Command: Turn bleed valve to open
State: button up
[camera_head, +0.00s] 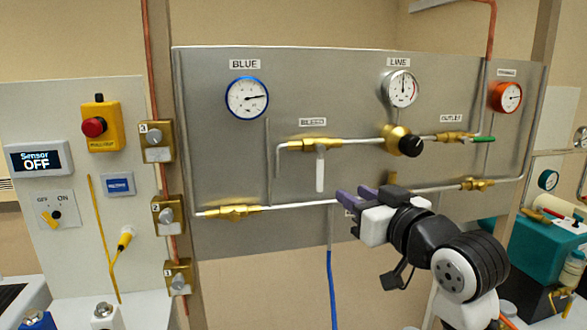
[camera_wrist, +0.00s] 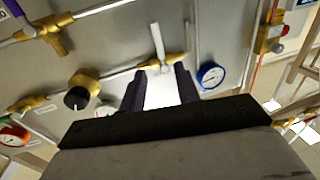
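The bleed valve (camera_head: 315,144) is a brass body on the upper pipe, under a small label that seems to read BLEED. Its white lever (camera_head: 320,172) hangs straight down, across the pipe. The wrist view is turned over, and there the white lever (camera_wrist: 158,42) points up, just beyond the fingers. My gripper (camera_head: 355,195) is below and to the right of the lever, in front of the lower pipe. Its dark purple fingers (camera_wrist: 160,85) are spread apart with no object seen between them. The fingers look clear of the lever; the exact distance is unclear.
A black knob (camera_head: 411,145) and the LINE gauge (camera_head: 402,89) are right of the bleed valve. A green-handled outlet valve (camera_head: 455,137) is farther right. The blue gauge (camera_head: 247,98) is upper left. A lower pipe (camera_head: 300,204) and a blue hose (camera_head: 332,285) run near my gripper.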

aim_at(322, 175)
jog(key=p+x, duration=0.4)
jog(key=x, duration=0.9)
jog(key=shift+w+a+f, duration=0.1)
jog(key=shift+w, duration=0.25)
grip_shut()
